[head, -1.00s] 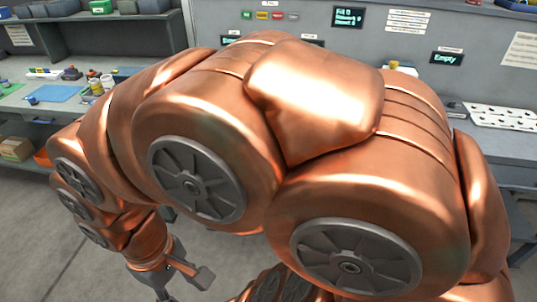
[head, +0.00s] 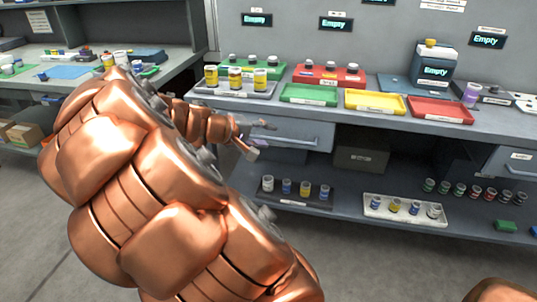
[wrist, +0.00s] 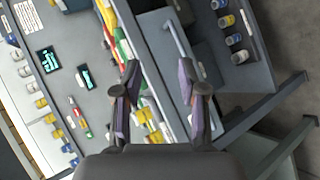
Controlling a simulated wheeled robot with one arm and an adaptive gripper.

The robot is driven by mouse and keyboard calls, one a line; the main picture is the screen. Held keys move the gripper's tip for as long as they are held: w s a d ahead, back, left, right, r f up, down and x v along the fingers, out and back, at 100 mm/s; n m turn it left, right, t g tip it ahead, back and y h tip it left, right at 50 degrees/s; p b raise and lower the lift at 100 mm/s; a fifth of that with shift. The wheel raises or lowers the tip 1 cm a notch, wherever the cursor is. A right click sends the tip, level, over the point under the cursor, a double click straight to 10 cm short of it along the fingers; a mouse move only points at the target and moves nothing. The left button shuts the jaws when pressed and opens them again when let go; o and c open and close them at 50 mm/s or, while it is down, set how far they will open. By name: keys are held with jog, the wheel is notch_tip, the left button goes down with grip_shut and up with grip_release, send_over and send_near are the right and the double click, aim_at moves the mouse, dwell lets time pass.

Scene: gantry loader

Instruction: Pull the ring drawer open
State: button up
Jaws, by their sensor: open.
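A grey drawer (head: 300,133) with a bar handle is under the bench top in the head view, and it looks shut. Its label is not readable, so I cannot tell if it is the ring drawer. In the wrist view its front (wrist: 158,28) and handle (wrist: 180,47) lie ahead of my fingers. My gripper (head: 261,140) is open and empty in front of the drawer's left part. In the wrist view my gripper (wrist: 160,98) has its fingers spread, with the handle apart from them, nearer the right finger.
Another drawer (head: 511,161) is at the right. Green (head: 310,95), yellow (head: 375,102) and red (head: 440,110) trays line the bench front above. A lower shelf holds a dark rack (head: 292,198) and a white rack (head: 404,212) of small jars. Open floor lies in front.

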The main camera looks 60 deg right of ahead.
jog(key=w+d+f+n+h+b, duration=0.2)
jog(key=w+d+f+h+b, duration=0.1)
jog(key=w+d+f+b, duration=0.45)
jog(key=n+t+h+b, duration=0.1)
jog(key=n+t+b, duration=0.2)
send_near(267, 139)
jog(key=r+x, duration=0.1)
jog(key=x, duration=0.2)
jog(key=shift+f+x, duration=0.15)
jog(key=shift+x, duration=1.2)
jog(key=shift+f+x, duration=0.2)
jog(key=shift+x, duration=1.15)
jog(key=shift+f+x, duration=0.15)
jog(key=shift+x, duration=1.15)
jog(key=shift+a, duration=0.1)
grip_shut()
